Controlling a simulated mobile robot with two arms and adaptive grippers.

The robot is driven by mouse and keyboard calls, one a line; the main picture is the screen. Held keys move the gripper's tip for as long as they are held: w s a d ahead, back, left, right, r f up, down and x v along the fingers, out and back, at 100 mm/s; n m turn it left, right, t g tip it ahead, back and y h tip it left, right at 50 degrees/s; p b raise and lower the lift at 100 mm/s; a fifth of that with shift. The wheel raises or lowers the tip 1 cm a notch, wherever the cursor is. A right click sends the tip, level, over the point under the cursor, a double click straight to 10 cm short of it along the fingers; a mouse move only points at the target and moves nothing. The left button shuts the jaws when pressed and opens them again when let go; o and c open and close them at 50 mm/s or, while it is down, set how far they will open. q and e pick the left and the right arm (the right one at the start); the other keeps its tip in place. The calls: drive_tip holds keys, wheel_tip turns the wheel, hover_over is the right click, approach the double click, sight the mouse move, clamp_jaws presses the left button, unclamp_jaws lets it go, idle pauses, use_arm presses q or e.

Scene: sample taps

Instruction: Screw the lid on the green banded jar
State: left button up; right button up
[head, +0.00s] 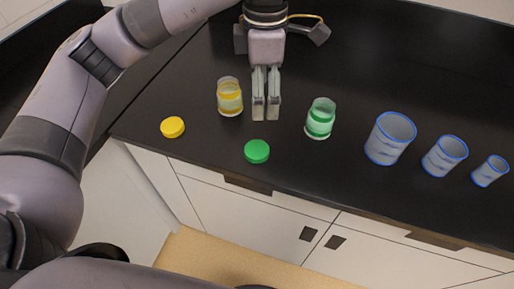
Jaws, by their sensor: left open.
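The green banded jar (320,118) stands upright on the black counter, right of my left gripper, with no lid on it. A green lid (257,151) lies flat near the counter's front edge, left of and nearer than the jar. My left gripper (266,112) points down between the yellow banded jar and the green banded jar, beyond the green lid. Its fingers are slightly apart with nothing between them. My right gripper is not in view.
A yellow banded jar (229,97) stands just left of my left gripper. A yellow lid (172,127) lies further left. Three blue-rimmed clear beakers stand at the right: large (390,139), medium (444,156) and small (490,171). The black counter (420,80) behind them is clear.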

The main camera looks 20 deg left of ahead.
use_arm(q)
drive_tip(key=p, duration=0.2)
hover_over(259, 149)
drive_tip(key=f, duration=1.1)
drive_tip(key=shift+d+f, duration=0.3)
drive_tip(key=shift+d, duration=0.05)
drive_tip(key=shift+f, duration=0.25)
drive_tip(key=shift+p, duration=0.3)
drive_tip(key=shift+a+f, duration=0.15)
drive_tip(key=shift+f, duration=0.25)
drive_tip(key=f, duration=0.1)
drive_tip(key=f+p, duration=0.2)
drive_tip(key=shift+a+f, duration=0.25)
drive_tip(key=shift+f, duration=0.45)
drive_tip(key=shift+c, duration=0.5)
drive_tip(key=c, duration=0.7)
